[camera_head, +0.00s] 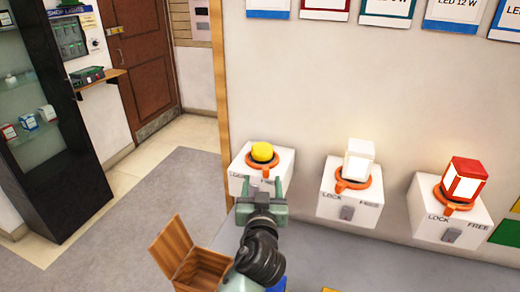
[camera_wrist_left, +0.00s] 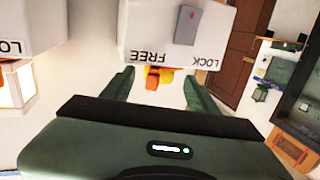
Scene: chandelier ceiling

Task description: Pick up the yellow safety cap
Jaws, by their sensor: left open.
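The yellow safety cap (camera_head: 262,153) is a rounded dome sitting in an orange ring on the leftmost white lock box (camera_head: 282,172). My left gripper (camera_head: 262,185) is open, in front of that box and just below the cap in the head view. Nothing is between its fingers. In the left wrist view, which is upside down, the fingers (camera_wrist_left: 160,88) point toward the white box. Part of the orange ring (camera_wrist_left: 152,82) and a little yellow show between them; most of the cap is hidden there. My right gripper is not in view.
An open wooden box (camera_head: 210,270) is at the lower left, beside my arm. A wall is behind the boxes.

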